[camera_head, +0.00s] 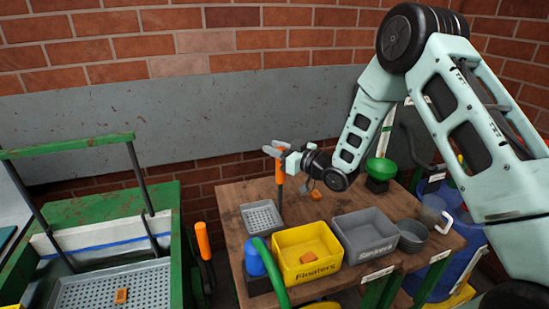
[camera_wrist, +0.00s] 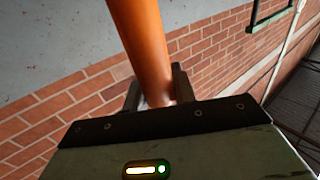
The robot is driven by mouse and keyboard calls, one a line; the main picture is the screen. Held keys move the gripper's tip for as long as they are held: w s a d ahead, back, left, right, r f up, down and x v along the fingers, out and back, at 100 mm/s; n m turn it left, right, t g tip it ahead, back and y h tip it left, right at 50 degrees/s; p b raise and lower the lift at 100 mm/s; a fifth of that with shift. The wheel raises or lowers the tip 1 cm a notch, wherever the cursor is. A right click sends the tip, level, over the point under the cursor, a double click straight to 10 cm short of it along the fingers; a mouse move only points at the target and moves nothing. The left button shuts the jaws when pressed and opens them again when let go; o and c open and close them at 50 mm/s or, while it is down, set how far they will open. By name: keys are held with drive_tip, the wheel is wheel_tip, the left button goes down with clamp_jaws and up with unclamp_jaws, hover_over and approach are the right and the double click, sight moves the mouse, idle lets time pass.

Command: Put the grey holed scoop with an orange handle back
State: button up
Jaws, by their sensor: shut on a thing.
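The grey holed scoop (camera_head: 262,217) shows in the head view at the left end of the wooden table, its perforated pan low over the tabletop. Its orange handle (camera_head: 279,168) stands upright above the pan's right side. My gripper (camera_head: 277,151) is shut on the upper part of this handle. In the wrist view the orange handle (camera_wrist: 143,45) runs up from between the fingers (camera_wrist: 155,90). I cannot tell whether the pan touches the table.
A yellow crate (camera_head: 279,267) holding an orange piece and a grey crate (camera_head: 348,250) stand at the table's front. A blue cup (camera_head: 254,262) is left of them. Another orange handle (camera_head: 202,240) stands left of the table. A small orange block (camera_head: 316,195) and green funnel (camera_head: 381,168) are behind.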

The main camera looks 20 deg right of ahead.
drive_tip(key=shift+f+p, duration=0.3)
drive_tip(key=shift+f, duration=1.2)
drive_tip(key=o, duration=1)
